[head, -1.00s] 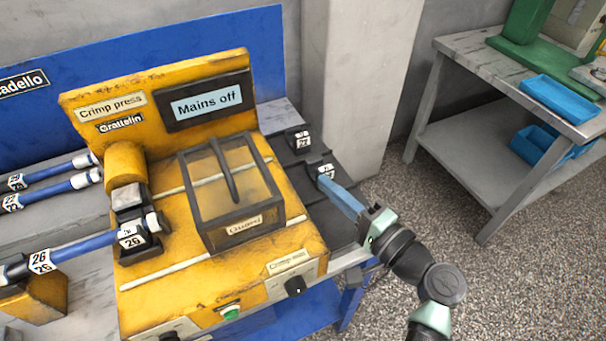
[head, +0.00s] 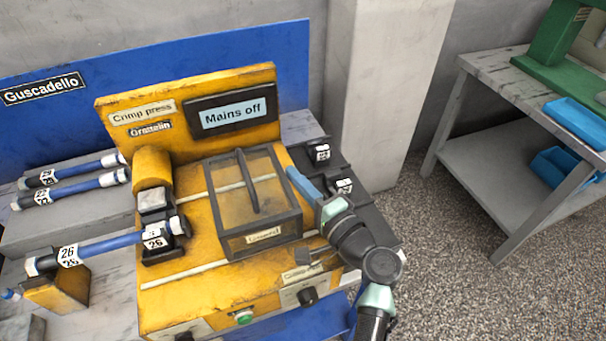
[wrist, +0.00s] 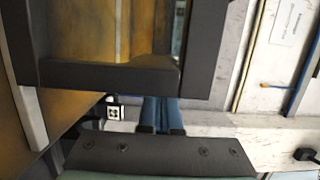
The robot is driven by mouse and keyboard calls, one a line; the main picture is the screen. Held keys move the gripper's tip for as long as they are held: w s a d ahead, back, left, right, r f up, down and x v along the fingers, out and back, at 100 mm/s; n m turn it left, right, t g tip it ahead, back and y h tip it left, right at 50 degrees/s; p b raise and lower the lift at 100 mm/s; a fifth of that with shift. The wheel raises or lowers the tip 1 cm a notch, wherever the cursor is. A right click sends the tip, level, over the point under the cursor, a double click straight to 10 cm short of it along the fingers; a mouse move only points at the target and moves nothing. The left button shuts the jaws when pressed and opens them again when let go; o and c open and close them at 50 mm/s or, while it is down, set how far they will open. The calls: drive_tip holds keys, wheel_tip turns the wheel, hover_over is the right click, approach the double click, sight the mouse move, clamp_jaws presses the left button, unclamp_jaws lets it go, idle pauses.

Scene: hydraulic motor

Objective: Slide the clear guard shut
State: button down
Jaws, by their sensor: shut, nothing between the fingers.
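The clear guard (head: 228,217) is a dark-framed see-through box with a ridge across its top. It sits on the right part of the yellow crimp press (head: 170,290), across two pale rails. The die (head: 155,205) with a hose end stands uncovered to its left. My gripper (head: 293,174) has its blue fingers shut and empty, beside the guard's right side. I cannot tell whether they touch it. In the wrist view, the blue fingers (wrist: 162,108) lie together next to the guard's dark frame (wrist: 105,76), which fills much of the top.
The press display (head: 232,113) reads "Mains off". Black holders with number tags (head: 322,153) stand right of the guard. Blue hoses (head: 75,194) lie at the left. A grey side table (head: 500,175) with blue bins stands apart at the right.

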drive_tip(key=s+a, duration=0.1)
drive_tip(key=a, duration=0.4)
drive_tip(key=s+a, duration=0.2)
drive_tip(key=a, duration=0.3)
drive_tip(key=s+a+p, duration=0.1)
drive_tip(key=s+a, duration=0.1)
drive_tip(key=a, duration=0.4)
drive_tip(key=shift+s, duration=0.1)
